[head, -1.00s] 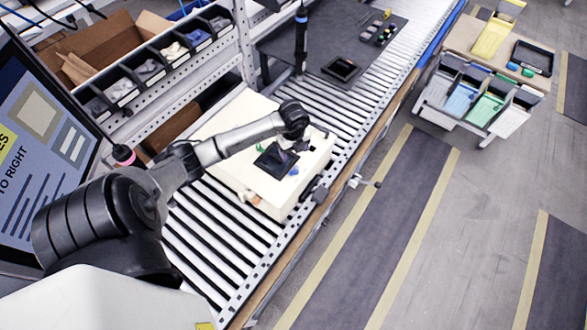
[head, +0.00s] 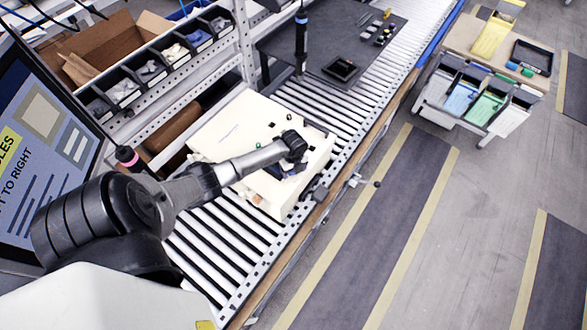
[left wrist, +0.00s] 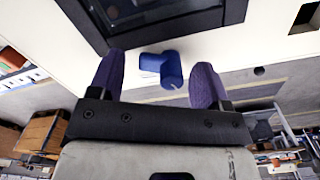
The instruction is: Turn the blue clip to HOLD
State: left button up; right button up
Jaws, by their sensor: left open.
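Contact with the panel cannot be judged. In the head view my left gripper (head: 284,171) is over the right part of the white unit (head: 235,128) and hides the clip. No HOLD marking is readable. My right gripper is out of view.
The white unit lies on a roller conveyor (head: 225,240). A screen (head: 40,150) stands at the left, with bins (head: 150,72) behind.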

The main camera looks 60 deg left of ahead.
pick_arm(q)
jog(key=shift+c, duration=0.8)
jog(key=c, duration=0.8)
jog(key=shift+o, duration=0.2)
